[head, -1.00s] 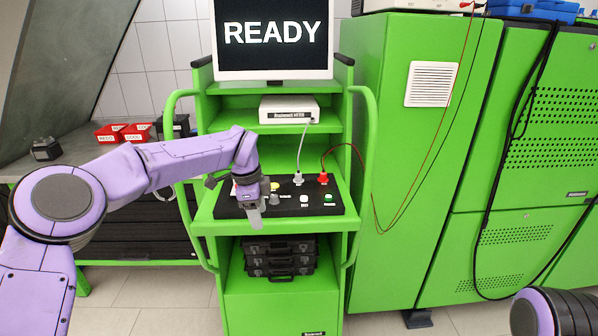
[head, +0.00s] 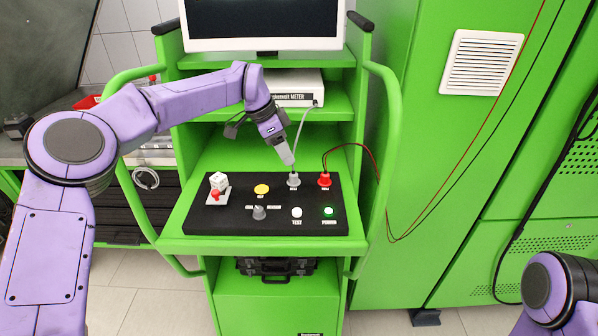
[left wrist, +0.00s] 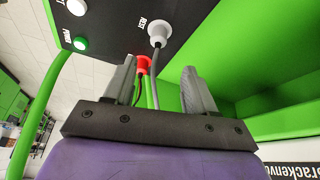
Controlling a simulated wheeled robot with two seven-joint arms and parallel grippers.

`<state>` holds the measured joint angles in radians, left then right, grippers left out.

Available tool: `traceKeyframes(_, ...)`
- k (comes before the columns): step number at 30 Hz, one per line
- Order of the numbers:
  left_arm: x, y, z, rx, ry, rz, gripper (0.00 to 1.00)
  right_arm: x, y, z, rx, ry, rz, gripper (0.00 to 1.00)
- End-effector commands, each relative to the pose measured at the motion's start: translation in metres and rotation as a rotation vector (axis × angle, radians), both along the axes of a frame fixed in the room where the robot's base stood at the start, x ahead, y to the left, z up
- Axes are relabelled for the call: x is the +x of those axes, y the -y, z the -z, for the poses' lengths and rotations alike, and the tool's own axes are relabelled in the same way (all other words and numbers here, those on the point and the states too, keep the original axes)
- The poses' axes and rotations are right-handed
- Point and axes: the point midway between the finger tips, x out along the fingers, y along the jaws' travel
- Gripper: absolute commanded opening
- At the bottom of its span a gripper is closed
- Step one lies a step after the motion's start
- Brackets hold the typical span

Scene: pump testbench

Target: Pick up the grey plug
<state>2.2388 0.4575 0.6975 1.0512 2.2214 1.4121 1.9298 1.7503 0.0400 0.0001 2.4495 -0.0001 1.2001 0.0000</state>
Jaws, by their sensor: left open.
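The grey plug (head: 293,180) stands in the black control panel (head: 215,222), with a grey cable rising from it. My left gripper (head: 289,159) is just above and behind it in the head view, pointing down, open and empty. In the left wrist view the grey plug (left wrist: 159,31) is ahead of the left gripper (left wrist: 160,78), beyond the fingertips; its cable runs down between the two spread fingers. I cannot tell whether a finger touches the cable. My right gripper is out of view.
A red plug (head: 324,180) with a dark red cable sits close to the right of the grey plug. The panel also bears a yellow button (head: 262,189), a grey knob (head: 259,212), a white button (head: 297,212) and a green button (head: 328,211). A meter (head: 293,90) stands on the shelf behind.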

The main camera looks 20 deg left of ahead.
Motion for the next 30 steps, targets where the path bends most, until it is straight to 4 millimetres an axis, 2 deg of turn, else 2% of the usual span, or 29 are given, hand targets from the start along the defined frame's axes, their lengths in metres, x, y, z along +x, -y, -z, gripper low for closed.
traceKeyframes(7, 0.008, 0.008, 0.031, 0.001, -0.004, -0.003, 0.56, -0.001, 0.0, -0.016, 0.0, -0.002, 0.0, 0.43)
traceKeyframes(12, 0.014, 0.016, 0.059, 0.002, -0.006, 0.001, 0.56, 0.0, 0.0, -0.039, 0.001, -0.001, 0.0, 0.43)
traceKeyframes(15, 0.018, 0.021, 0.074, 0.001, -0.001, 0.001, 0.56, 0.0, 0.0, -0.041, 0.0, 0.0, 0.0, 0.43)
traceKeyframes(23, 0.019, 0.023, 0.08, 0.001, -0.001, 0.002, 0.56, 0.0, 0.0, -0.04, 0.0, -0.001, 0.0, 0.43)
traceKeyframes(27, 0.019, 0.023, 0.08, 0.001, -0.001, 0.002, 0.1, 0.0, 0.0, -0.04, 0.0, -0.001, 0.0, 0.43)
traceKeyframes(28, 0.019, 0.023, 0.08, 0.001, -0.001, 0.002, 0.03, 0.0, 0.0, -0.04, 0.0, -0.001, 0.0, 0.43)
traceKeyframes(30, 0.019, 0.023, 0.08, 0.002, -0.001, 0.002, 0.03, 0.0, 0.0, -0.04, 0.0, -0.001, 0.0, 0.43)
